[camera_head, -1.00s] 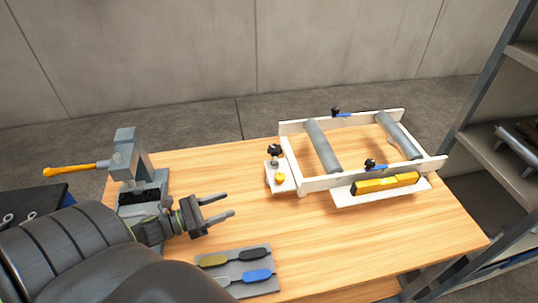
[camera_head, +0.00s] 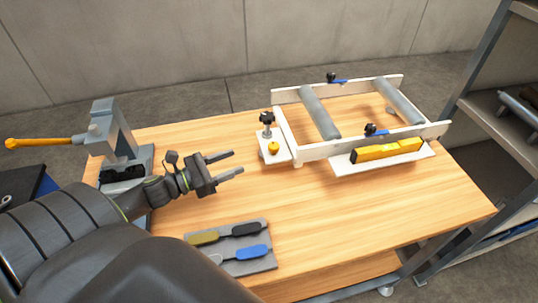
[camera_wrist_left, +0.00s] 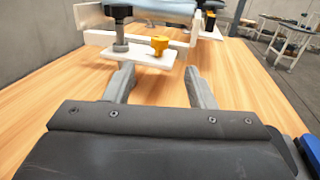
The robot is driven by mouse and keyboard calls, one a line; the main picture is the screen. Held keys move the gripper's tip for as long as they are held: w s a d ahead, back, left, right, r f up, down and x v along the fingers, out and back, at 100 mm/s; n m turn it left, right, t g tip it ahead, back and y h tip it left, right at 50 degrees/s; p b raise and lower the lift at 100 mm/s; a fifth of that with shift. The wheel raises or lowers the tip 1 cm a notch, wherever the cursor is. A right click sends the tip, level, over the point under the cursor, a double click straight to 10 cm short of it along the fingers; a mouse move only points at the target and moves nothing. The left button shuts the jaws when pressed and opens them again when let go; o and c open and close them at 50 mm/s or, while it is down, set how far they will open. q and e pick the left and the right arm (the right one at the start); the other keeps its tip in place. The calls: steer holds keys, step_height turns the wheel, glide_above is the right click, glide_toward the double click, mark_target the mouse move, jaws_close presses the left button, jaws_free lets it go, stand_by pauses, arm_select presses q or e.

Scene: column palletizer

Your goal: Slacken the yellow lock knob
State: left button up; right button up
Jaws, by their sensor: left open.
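The yellow lock knob (camera_head: 273,147) sits on a small white plate (camera_head: 264,158) at the left end of the white roller frame (camera_head: 310,154). A black knob on a post (camera_head: 267,119) stands behind it on the same plate. My left gripper (camera_head: 238,162) is open and empty, a little to the left of the plate, its fingers pointing toward it. In the left wrist view the yellow knob (camera_wrist_left: 159,45) shows beyond the open fingers, between them and apart from both. My right gripper is not in view.
A grey press with an orange handle (camera_head: 38,143) stands at the left. A grey tray (camera_head: 264,262) with several coloured-handled tools lies at the front. A yellow level (camera_head: 388,150) rests along the frame. The right front of the table is clear.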

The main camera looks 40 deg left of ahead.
mark_target(265, 156)
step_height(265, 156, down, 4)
steer(key=b, duration=0.3)
arm_select(q)
steer(key=p+x, duration=0.3)
steer(key=x, duration=0.8)
steer(key=shift+a+r+p, duration=0.1)
steer(key=shift+r+p, duration=0.05)
steer(key=shift+p, duration=0.25)
steer(key=shift+w+d, duration=0.35)
steer(key=shift+w, duration=0.15)
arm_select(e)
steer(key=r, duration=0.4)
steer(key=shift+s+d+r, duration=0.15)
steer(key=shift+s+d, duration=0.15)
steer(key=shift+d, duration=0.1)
arm_select(q)
steer(key=shift+c, duration=0.4)
